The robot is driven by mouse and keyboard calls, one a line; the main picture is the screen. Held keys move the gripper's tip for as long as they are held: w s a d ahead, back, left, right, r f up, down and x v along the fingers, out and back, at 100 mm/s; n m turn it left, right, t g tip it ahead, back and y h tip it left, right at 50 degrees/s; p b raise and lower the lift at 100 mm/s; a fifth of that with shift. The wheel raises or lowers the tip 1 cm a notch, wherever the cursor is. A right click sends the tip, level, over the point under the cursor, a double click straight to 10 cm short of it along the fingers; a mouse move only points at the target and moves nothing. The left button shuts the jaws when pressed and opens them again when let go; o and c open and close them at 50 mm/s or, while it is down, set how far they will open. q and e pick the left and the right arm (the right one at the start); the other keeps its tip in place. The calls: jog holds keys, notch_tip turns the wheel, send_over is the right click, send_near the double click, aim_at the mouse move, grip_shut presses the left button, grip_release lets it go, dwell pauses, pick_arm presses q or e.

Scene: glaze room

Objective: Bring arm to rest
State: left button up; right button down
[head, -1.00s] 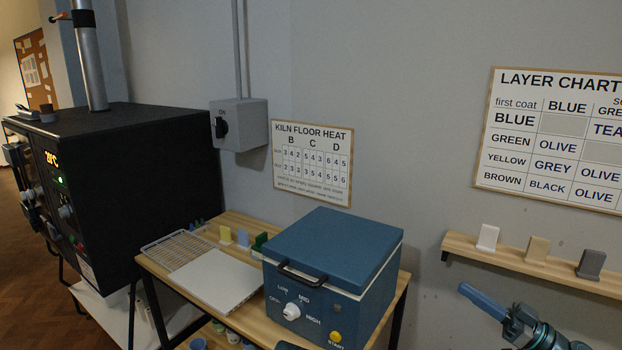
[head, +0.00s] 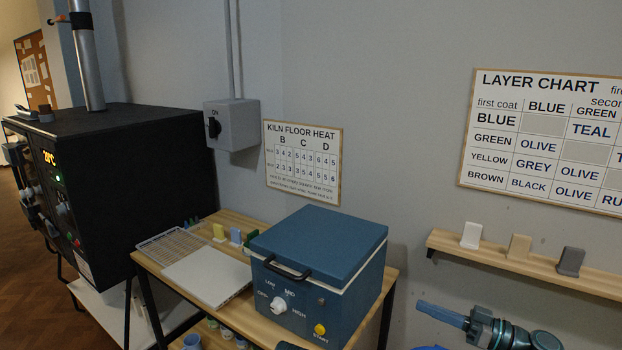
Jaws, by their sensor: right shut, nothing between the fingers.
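My right gripper (head: 424,306) shows at the lower right, its blue fingers together and pointing left. It is shut and empty. My right arm comes in from the bottom right behind it. The gripper is in front of the bare grey wall, below the shelf and to the right of the small blue kiln, and it appears to touch nothing. My left gripper does not show.
The small blue kiln (head: 319,247), lid shut, stands on a wooden table (head: 240,222) with a pale board (head: 207,275) and a wire rack (head: 171,247). A wall shelf (head: 520,264) holds three tiles. A large black kiln (head: 140,190) stands left.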

jog(key=s+a+f+m+g+h+p, duration=0.25)
jog(key=a+f+g+h, duration=0.35)
jog(key=a+f, duration=0.75)
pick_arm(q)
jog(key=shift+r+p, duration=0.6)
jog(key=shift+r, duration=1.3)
pick_arm(e)
jog(key=s+a+f+m+g+h, duration=0.1)
jog(key=s+a+f+h, duration=0.1)
jog(key=h, duration=0.4)
jog(key=s+a+f+m+g+h, duration=0.1)
jog(key=s+a+f+g+h, duration=0.1)
jog(key=s+f+h, duration=0.3)
jog(key=shift+s+a+g+h, duration=0.3)
jog(key=shift+s+a+h, duration=0.3)
jog(key=shift+s+a, duration=0.15)
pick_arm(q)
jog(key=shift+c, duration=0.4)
